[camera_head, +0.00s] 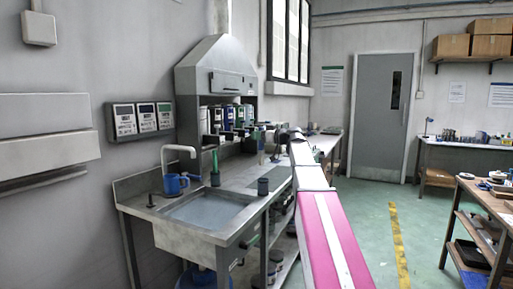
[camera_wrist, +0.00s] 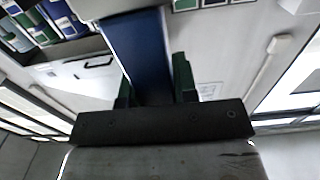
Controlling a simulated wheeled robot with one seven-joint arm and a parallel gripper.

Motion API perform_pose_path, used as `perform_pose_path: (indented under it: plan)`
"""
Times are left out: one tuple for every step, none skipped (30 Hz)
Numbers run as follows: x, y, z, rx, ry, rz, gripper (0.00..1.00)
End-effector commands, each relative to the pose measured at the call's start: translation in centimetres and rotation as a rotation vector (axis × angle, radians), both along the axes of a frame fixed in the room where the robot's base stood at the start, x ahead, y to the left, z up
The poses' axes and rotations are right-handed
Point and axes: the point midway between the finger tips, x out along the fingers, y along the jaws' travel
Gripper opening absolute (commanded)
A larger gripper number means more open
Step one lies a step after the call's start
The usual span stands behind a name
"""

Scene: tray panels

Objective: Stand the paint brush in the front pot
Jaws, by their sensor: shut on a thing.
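My gripper (camera_wrist: 154,72) is shut on a long blue thing, taken to be the paint brush (camera_wrist: 140,45), between two dark green fingers in the wrist view. Its bristles cannot be made out. In the head view my arm reaches away over the bench's right edge, and its far end is too small to read. A dark, short pot (camera_head: 263,187) stands upright at the front of the bench, right of the sink, apart from my arm. Another dark pot (camera_head: 215,179) with green upright things in it stands behind the sink.
A blue mug (camera_head: 173,187) stands by the tap (camera_head: 180,150) at the left of the sink (camera_head: 208,212). Several bottles and boxes line the back of the bench under a grey hood (camera_head: 216,75). Green floor lies open to the right, before a cluttered table (camera_head: 490,205).

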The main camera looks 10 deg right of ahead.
Motion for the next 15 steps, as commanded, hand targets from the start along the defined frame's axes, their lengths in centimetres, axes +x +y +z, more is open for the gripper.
perform_pose_path:
  plan:
    - [0.0, -0.1, 0.4, 0.005, -0.006, 0.010, 0.03]
    - [0.0, -0.2, 0.5, 0.006, -0.007, 0.015, 0.03]
    - [-0.1, -0.2, 0.6, 0.007, -0.009, 0.020, 0.03]
    - [-0.1, -0.2, 0.6, 0.008, -0.009, 0.022, 0.03]
    - [-0.1, -0.2, 0.6, 0.009, -0.010, 0.024, 0.03]
    - [-0.2, -0.2, 0.5, 0.009, -0.010, 0.024, 0.03]
    - [-0.2, -0.2, 0.4, 0.009, -0.010, 0.024, 0.03]
    - [-0.2, -0.2, 0.2, 0.009, -0.010, 0.024, 0.03]
    - [-0.2, -0.2, 0.0, 0.009, -0.010, 0.024, 0.03]
    - [-0.2, -0.2, -0.2, 0.009, -0.010, 0.024, 0.03]
    - [-0.2, -0.2, -0.4, 0.010, -0.009, 0.023, 0.03]
    - [-0.2, -0.2, -0.7, 0.010, -0.009, 0.023, 0.03]
    - [-0.2, -0.2, -0.9, 0.010, -0.008, 0.023, 0.03]
    - [-0.2, -0.2, -1.1, 0.010, -0.008, 0.023, 0.03]
    - [-0.2, -0.2, -1.4, 0.011, -0.007, 0.023, 0.03]
